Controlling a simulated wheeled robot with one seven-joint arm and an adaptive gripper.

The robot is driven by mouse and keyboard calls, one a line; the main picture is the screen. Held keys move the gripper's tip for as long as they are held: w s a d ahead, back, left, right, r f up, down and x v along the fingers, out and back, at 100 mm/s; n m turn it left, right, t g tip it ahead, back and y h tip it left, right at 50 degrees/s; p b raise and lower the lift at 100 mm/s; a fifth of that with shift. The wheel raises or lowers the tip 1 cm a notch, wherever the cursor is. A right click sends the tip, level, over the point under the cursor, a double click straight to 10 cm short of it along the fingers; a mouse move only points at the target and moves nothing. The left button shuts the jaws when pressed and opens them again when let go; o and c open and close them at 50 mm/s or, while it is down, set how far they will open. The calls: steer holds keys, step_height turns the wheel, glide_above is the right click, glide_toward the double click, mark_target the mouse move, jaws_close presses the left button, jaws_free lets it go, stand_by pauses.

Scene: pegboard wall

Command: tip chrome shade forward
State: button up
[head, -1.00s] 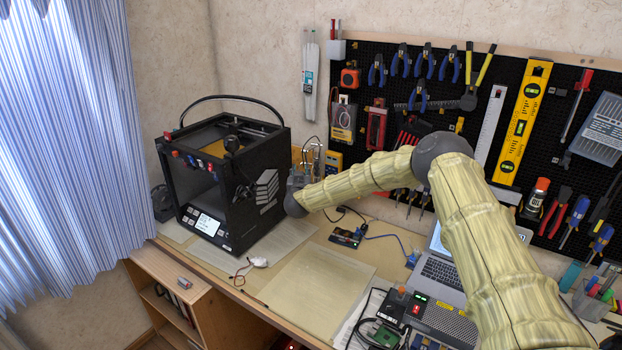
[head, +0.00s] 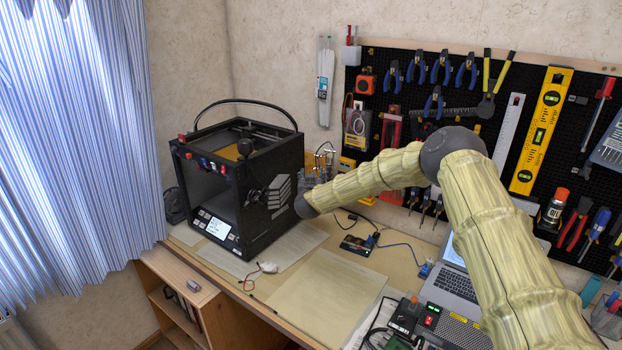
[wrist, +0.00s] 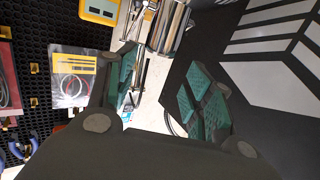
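The chrome shade (wrist: 168,24) is a shiny cylinder at the top of the wrist view, beyond my fingertips. Thin metal rods show next to it. In the head view, a small metallic lamp part (head: 325,156) shows behind the end of my arm, against the wall. My gripper (wrist: 162,80) is open, its two teal-padded fingers spread with nothing between them. The shade is ahead of the gap and I see no contact. In the head view my gripper is mostly hidden beside the printer.
The black 3D printer (head: 238,190) stands close to my gripper; its side with white stripes fills the right of the wrist view. The pegboard (wrist: 40,70) with hanging tools is on the left there. A laptop (head: 452,285) and electronics lie on the bench.

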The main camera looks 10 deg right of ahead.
steer(key=shift+s+d, duration=0.1)
steer(key=shift+d, duration=0.2)
steer(key=shift+s+a, duration=0.25)
steer(key=shift+s, duration=0.25)
steer(key=v, duration=1.1)
steer(key=shift+w, duration=0.1)
